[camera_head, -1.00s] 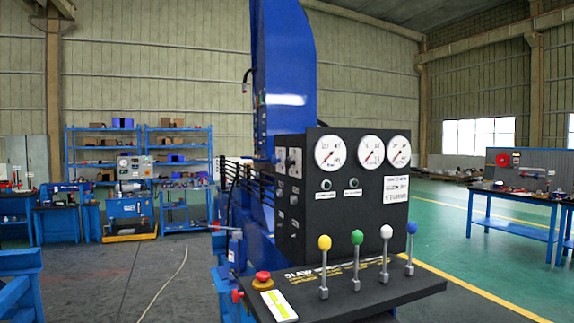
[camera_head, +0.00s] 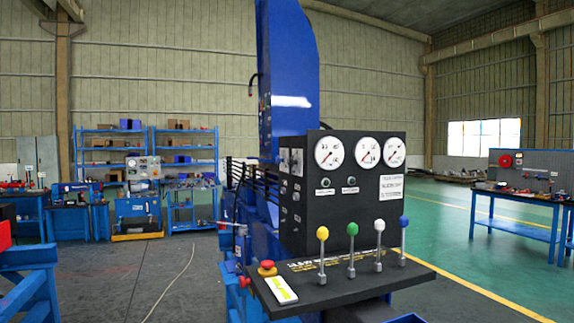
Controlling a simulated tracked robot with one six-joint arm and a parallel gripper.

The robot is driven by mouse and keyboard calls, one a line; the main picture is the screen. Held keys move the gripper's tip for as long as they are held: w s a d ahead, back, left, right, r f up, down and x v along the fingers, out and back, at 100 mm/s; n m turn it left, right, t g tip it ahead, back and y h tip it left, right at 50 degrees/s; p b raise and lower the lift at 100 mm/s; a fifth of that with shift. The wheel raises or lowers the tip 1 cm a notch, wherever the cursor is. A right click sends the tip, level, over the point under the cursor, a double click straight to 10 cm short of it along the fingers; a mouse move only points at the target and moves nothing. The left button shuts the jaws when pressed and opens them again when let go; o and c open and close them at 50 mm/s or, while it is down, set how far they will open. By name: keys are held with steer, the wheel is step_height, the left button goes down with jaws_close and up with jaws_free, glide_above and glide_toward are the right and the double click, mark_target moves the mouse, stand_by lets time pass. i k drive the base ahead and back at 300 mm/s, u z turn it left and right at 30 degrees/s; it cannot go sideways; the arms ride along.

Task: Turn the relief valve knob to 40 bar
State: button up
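A black control panel (camera_head: 355,222) stands in the middle of the body camera view on a blue crane stand (camera_head: 290,75). Three white round gauges, left (camera_head: 328,152), middle (camera_head: 368,152) and right (camera_head: 394,152), sit along its top. Two small round fittings, left (camera_head: 325,182) and right (camera_head: 349,181), sit below the left gauge. I cannot tell which fitting, if any, is the relief valve knob. The gauge numbers and panel labels are too small to read. My gripper is not in view.
Levers with yellow (camera_head: 322,233), green (camera_head: 352,229), white (camera_head: 379,226) and blue (camera_head: 403,221) knobs rise from the front ledge. A red button (camera_head: 267,267) is at its left. Blue benches stand left (camera_head: 30,285) and right (camera_head: 515,215). Grey floor (camera_head: 175,275) is open left of the stand.

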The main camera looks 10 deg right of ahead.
mark_target(291, 161)
steer(key=k, duration=0.4)
steer(key=u, duration=0.4)
steer(key=i, duration=1.15)
steer(key=u, duration=0.85)
steer(key=i, duration=1.75)
